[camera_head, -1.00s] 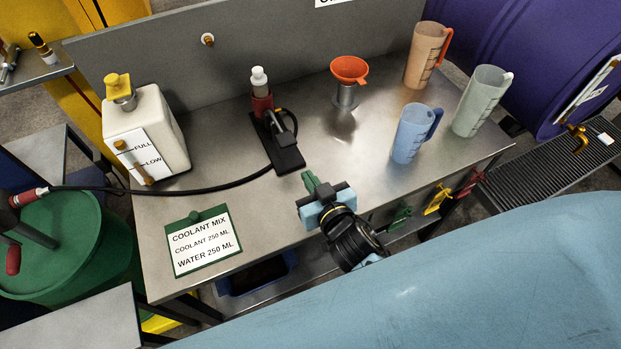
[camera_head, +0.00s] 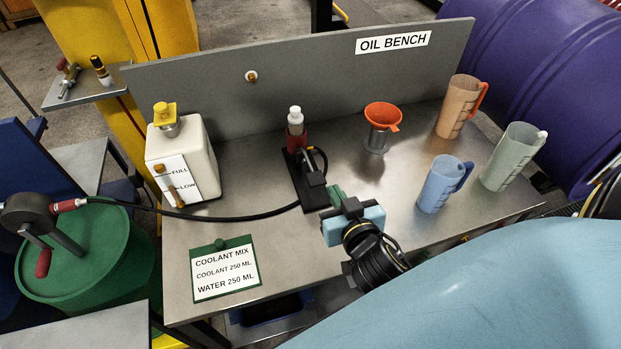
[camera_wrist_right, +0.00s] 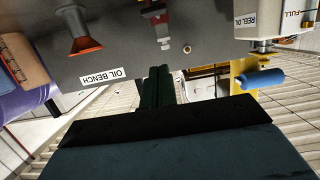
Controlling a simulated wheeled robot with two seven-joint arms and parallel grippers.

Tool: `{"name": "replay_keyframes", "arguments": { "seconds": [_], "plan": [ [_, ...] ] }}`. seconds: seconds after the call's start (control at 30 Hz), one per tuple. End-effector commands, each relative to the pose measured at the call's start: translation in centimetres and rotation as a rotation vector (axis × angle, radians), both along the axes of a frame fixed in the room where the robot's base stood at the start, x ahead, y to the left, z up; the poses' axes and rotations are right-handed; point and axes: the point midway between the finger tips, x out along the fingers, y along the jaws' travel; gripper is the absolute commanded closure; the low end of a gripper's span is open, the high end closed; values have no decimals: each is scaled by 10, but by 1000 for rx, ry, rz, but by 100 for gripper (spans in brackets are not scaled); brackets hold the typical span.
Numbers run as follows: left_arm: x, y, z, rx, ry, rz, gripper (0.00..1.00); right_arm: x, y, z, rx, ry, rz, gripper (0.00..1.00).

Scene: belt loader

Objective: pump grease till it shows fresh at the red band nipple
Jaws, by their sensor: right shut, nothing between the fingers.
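A grease nipple with a red band cannot be made out for certain. A red collar (camera_head: 70,205) is at the left end of the black hose, by a dark hand-crank pump (camera_head: 28,213) with a red grip on the green drum (camera_head: 85,255). A black stand (camera_head: 309,190) with a red body and a white-topped bottle (camera_head: 295,117) is on the bench at the hose's other end. My right gripper (camera_head: 335,192) is shut and empty, its green fingers beside the stand's front end. Its fingers (camera_wrist_right: 157,85) also show in the right wrist view. My left gripper is out of view.
On the steel bench are a white canister (camera_head: 198,165), a coolant card (camera_head: 226,292), an orange funnel (camera_head: 383,115) and three jugs, including a blue one (camera_head: 438,188). A side shelf (camera_head: 85,92) holds two small fittings. The front middle is partly clear.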

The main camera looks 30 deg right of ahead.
Motion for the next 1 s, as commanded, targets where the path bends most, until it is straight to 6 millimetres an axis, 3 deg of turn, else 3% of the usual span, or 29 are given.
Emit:
{"name": "replay_keyframes", "arguments": {
  "seconds": [0.23,0.37,0.8,1.0],
  "plan": [
    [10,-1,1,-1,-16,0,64,6,1,-1,0,-1,7,100],
    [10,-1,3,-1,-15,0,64,20,-2,-4,-1,-3,8,100],
    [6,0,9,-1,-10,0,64,100,-22,-24,-2,-2,6,100],
    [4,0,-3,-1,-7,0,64,96,-21,-57,0,2,4,100]
  ]
}}
